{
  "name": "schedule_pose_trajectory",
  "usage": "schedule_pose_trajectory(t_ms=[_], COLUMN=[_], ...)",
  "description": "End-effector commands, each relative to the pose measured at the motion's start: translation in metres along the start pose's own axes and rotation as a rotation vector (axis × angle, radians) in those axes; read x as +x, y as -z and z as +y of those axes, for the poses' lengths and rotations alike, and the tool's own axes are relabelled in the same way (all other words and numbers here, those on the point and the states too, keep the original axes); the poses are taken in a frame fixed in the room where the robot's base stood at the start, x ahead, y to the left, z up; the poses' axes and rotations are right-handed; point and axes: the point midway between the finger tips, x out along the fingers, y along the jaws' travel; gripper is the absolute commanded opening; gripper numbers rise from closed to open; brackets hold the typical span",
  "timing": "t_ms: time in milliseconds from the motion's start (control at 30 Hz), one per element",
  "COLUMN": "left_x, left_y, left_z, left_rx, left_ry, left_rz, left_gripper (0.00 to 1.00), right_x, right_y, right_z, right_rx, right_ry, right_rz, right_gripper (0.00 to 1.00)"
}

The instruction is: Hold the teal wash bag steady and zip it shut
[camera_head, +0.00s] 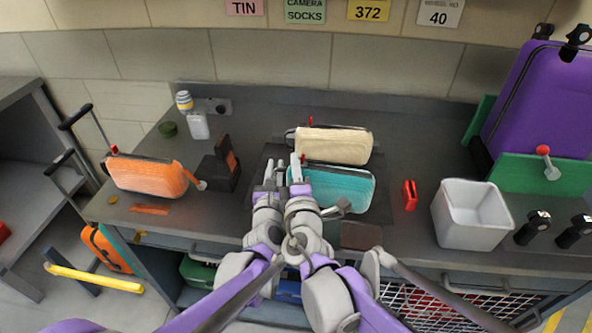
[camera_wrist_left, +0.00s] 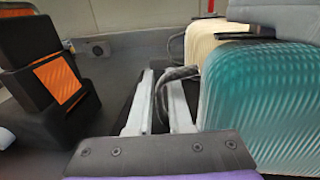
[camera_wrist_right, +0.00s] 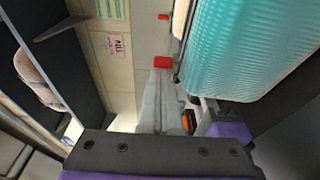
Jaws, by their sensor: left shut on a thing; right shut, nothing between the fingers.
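The teal wash bag (camera_head: 338,186) lies on a dark mat on the bench, in front of the cream bag; it fills the right of the left wrist view (camera_wrist_left: 262,105) and the upper right of the right wrist view (camera_wrist_right: 245,45). My left gripper (camera_head: 273,170) is at the bag's left end, shut on a grey loop (camera_wrist_left: 172,78) there. My right gripper (camera_head: 297,163) is close beside it, shut and empty at the bag's back left corner. A red tab (camera_wrist_right: 163,62) shows at its fingertips; whether they touch is unclear. How far the zip is closed is hidden.
The cream bag (camera_head: 333,145) is right behind. An orange bag (camera_head: 147,176) and a black box (camera_head: 221,170) stand left. A red item (camera_head: 409,195), a white bin (camera_head: 471,214) and a purple suitcase (camera_head: 542,108) are right. Bench space right of the teal bag is fairly clear.

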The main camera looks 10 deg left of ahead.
Motion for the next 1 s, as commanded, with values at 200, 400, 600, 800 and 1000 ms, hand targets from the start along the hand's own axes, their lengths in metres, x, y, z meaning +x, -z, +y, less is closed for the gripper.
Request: schedule_pose_trajectory(t_ms=[200,400,600,800,1000], left_x=[0.000,0.000,0.000,0.000,0.000], left_y=[0.000,0.000,0.000,0.000,0.000], left_z=[0.000,0.000,0.000,0.000,0.001], left_rx=[0.000,0.000,0.000,0.000,0.000], left_ry=[0.000,0.000,-0.001,-0.001,-0.001], left_rz=[0.000,0.000,0.000,0.000,0.000], left_gripper=[0.00,0.00,0.00,0.00,0.00], right_x=[0.000,-0.007,-0.019,-0.026,-0.027], right_y=[0.000,-0.021,-0.057,-0.073,-0.075], right_z=[0.000,0.001,0.001,0.000,0.000], right_rx=[0.000,-0.002,-0.002,0.000,0.001], right_ry=[0.000,-0.003,-0.004,0.000,0.001], right_rz=[0.000,-0.004,-0.003,-0.001,0.000], right_gripper=[0.00,0.00,0.00,0.00,0.00])
